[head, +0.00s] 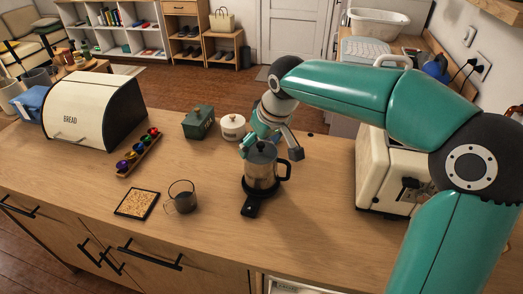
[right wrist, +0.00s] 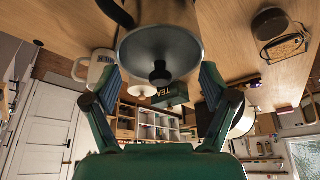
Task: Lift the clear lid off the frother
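The frother (head: 262,174) is a metal jug with a dark handle, upright on a black base (head: 251,205) on the wooden counter. Its lid (head: 262,154) is on top, with a dark knob in the middle; the lid and knob (right wrist: 160,74) also show in the right wrist view. My right gripper (head: 270,140) is just behind and above the lid. In the right wrist view the gripper (right wrist: 160,82) has its fingers spread on either side of the lid, with the knob between them. I cannot tell whether they touch the lid. My left gripper is not in view.
A white lidded pot (head: 232,128) and a green tea tin (head: 198,122) stand behind the frother. A cream toaster (head: 385,175) stands to the right. The counter in front is clear.

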